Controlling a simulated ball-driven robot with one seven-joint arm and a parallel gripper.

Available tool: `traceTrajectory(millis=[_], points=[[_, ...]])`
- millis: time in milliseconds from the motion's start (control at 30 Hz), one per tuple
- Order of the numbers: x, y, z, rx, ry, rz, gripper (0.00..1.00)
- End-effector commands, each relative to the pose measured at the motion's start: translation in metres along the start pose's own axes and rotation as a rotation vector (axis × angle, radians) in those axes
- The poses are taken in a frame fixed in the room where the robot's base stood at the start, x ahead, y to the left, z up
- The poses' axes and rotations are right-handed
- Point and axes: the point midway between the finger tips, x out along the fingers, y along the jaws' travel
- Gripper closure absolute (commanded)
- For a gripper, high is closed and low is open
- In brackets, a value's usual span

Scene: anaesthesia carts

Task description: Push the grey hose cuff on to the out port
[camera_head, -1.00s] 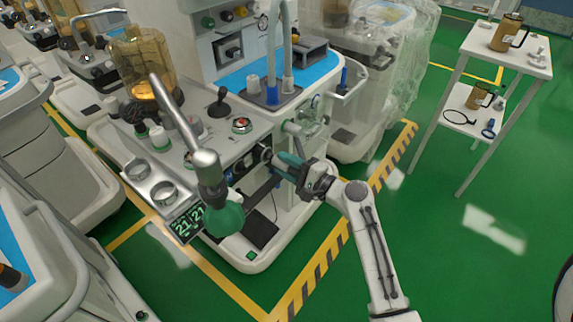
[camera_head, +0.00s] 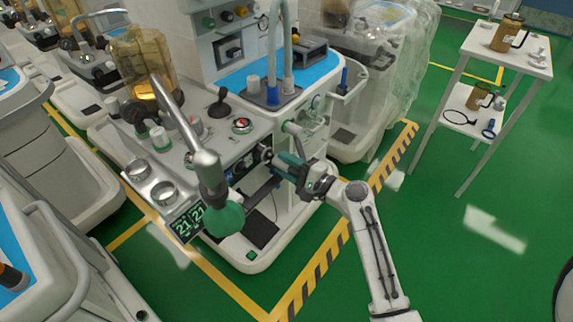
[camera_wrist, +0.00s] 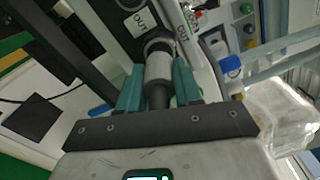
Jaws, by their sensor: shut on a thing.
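My gripper (camera_head: 284,162) is at the side of the near cart, beside the dark out port (camera_head: 266,154). In the wrist view my gripper (camera_wrist: 158,78) has its teal fingers shut on the grey hose cuff (camera_wrist: 158,66), one finger on each side. The cuff points straight at the dark ring of the out port (camera_wrist: 158,44), and its far end meets or nearly meets that ring. I cannot tell how deep it sits. A dark hose part runs back from the cuff between the fingers.
In the head view a green bag (camera_head: 225,219) hangs under a metal arm at the cart's front, left of my gripper. A white side table (camera_head: 507,62) stands at the right, with open green floor before it.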

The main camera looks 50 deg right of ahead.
Motion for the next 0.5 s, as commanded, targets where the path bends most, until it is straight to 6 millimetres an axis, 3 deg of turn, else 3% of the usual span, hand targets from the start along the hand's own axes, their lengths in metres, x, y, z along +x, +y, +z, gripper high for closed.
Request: traceTrajectory(millis=[500], points=[[0.0033, -0.0002, -0.0001, 0.000, -0.001, 0.000, 0.95]])
